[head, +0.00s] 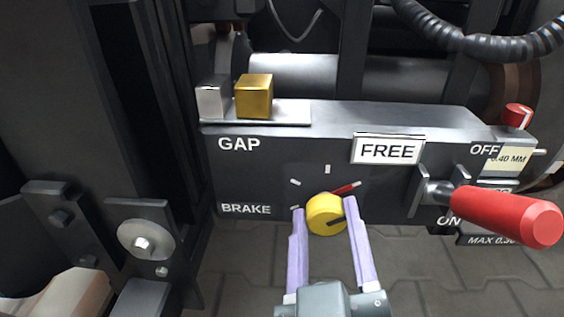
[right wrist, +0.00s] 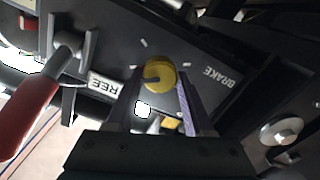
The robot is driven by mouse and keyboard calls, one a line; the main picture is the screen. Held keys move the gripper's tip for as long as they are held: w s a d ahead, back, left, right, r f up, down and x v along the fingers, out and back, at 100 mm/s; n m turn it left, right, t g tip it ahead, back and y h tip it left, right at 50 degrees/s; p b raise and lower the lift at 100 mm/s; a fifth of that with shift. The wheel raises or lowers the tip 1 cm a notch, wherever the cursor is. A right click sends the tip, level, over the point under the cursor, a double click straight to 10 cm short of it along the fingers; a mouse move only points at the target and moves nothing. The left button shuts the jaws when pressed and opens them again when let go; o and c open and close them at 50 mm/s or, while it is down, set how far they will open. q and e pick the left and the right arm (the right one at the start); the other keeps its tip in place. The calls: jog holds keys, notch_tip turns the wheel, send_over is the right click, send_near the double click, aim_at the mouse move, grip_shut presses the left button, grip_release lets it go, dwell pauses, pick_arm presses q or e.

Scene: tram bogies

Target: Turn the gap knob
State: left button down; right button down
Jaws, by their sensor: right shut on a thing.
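The yellow gap knob (head: 327,216) sits low on the front of the dark panel (head: 270,175), with a black pointer line on its face. White tick marks and one red mark (head: 346,188) fan out above it. My right gripper (head: 324,206) has its two pale lilac fingers on either side of the knob, shut on it. In the right wrist view the knob (right wrist: 161,74) shows between the fingertips, its dark line visible. My left gripper is in neither view.
A red-handled lever (head: 505,213) sticks out at right, by the ON and OFF labels. A FREE plate (head: 388,150) is above the knob. A brass block (head: 254,96) and a steel block (head: 212,97) sit on the ledge. A dark frame with bolts stands at left.

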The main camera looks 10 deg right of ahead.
jog(key=n, duration=0.4)
jog(key=shift+n, duration=0.3)
jog(key=n, duration=0.3)
jog(key=shift+a+f+n+p, duration=0.1)
jog(key=shift+n+p, duration=0.2)
jog(key=shift+p, duration=0.05)
jog(key=n+p, duration=0.1)
jog(key=n, duration=0.3)
jog(key=shift+n, duration=0.3)
jog(key=n+p, duration=0.1)
jog(key=n, duration=0.3)
jog(key=n+p, duration=0.1)
jog(key=n, duration=0.4)
jog(key=n+p, duration=0.1)
jog(key=n, duration=0.3)
jog(key=shift+n+p, duration=0.3)
jog(key=shift+p, duration=0.05)
jog(key=n+p, duration=0.1)
jog(key=n, duration=0.4)
jog(key=shift+f+n+p, duration=0.1)
jog(key=shift+n+p, duration=0.4)
jog(key=shift+n, duration=1.6)
